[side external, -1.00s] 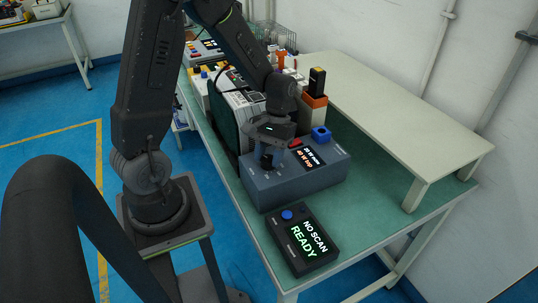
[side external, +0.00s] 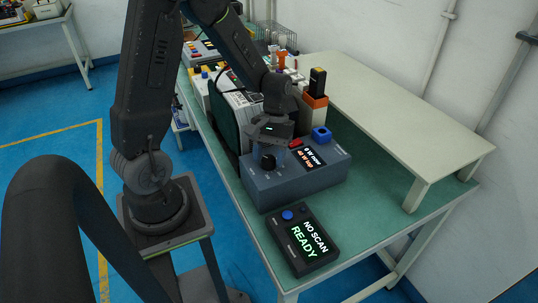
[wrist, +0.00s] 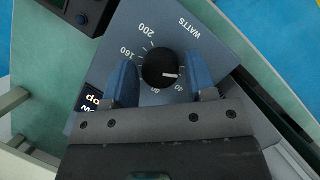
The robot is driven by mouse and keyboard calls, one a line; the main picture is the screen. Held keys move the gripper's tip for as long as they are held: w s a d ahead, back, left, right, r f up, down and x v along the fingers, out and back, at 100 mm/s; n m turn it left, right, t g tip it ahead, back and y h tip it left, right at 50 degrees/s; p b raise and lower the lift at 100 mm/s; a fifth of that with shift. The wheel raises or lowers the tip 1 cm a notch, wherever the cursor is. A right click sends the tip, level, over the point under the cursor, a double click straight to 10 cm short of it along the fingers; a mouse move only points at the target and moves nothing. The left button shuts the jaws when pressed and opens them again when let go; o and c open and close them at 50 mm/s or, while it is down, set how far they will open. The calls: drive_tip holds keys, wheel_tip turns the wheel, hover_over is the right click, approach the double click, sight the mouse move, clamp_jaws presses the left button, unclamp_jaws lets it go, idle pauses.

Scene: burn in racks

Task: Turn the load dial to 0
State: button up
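The load dial is a round black knob (wrist: 161,69) with a white pointer line, on the sloped top of the blue-grey load box (side external: 310,182). In the wrist view the pointer aims right; printed numbers and WATTS surround the knob. My gripper (wrist: 161,78) is open, with one blue finger on each side of the knob and a gap to each. In the side view my gripper (side external: 268,150) is just over the knob (side external: 268,161).
A black scanner box (side external: 303,240) showing NO SCAN and READY stands in front of the load box. A blue block (side external: 321,134) and an orange-and-white holder (side external: 314,101) are behind it. A raised pale shelf (side external: 400,115) stands at right. Green bench is clear between.

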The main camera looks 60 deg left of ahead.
drive_tip(key=shift+o, duration=0.9)
drive_tip(key=v, duration=1.4)
drive_tip(key=shift+d, duration=0.15)
wheel_tip(320, 180, up, 4)
drive_tip(key=m+t+y, duration=0.3)
drive_tip(key=m+t, duration=0.1)
hover_over(271, 173)
drive_tip(key=s+d+r+m+t, duration=0.2)
drive_tip(key=s+d+m+t, duration=0.2)
drive_tip(key=s+d+m, duration=0.1)
drive_tip(key=shift+s+d+t, duration=0.25)
drive_tip(key=shift+s+t, duration=0.15)
drive_tip(key=shift+s, duration=0.5)
